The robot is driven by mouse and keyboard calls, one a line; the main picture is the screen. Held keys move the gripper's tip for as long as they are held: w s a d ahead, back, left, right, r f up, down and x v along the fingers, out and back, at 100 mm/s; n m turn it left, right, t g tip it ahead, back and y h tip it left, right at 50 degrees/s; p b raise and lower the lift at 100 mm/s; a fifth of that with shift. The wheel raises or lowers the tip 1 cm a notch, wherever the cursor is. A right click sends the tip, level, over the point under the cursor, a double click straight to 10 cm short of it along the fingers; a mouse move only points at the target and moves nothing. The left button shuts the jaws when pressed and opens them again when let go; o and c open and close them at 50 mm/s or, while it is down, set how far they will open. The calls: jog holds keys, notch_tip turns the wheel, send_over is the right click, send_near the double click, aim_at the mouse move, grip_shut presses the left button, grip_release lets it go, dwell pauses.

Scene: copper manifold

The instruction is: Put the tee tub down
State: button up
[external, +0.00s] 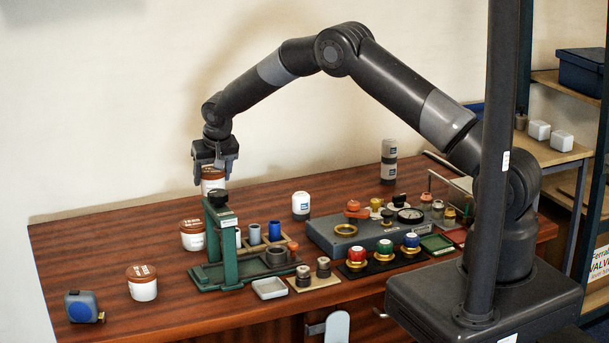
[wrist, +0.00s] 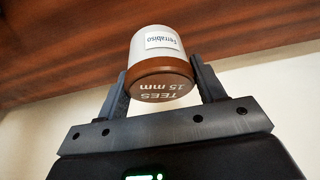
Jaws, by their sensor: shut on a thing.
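The tee tub is a white tub (external: 209,186) with a brown lid, held upright in my gripper (external: 214,166). The wrist view shows the same tub (wrist: 157,50) between the two fingers of my gripper (wrist: 160,88), with "TEES 15 mm" on its lid and a label on its side. The fingers close on it at the lid end. In the external view it is at the back left, behind the head of the green press; its lower part is partly hidden, so I cannot tell how far its base is from the table (external: 85,255).
Two similar brown-lidded tubs stand on the table, one (external: 193,240) left of the green press (external: 228,235), one (external: 143,289) nearer the front. A blue tape measure (external: 84,307) lies front left. The back left of the table is clear. Fittings and valves crowd the right.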

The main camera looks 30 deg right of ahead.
jog(key=a+f, duration=0.1)
jog(key=a, duration=0.1)
jog(key=a+f, duration=0.1)
jog(key=a, duration=0.1)
jog(key=shift+w+f, duration=0.15)
jog(key=shift+w, duration=0.05)
jog(key=shift+f, duration=2)
jog(key=shift+f, duration=0.1)
jog(key=o, duration=1.3)
jog(key=shift+f, duration=0.1)
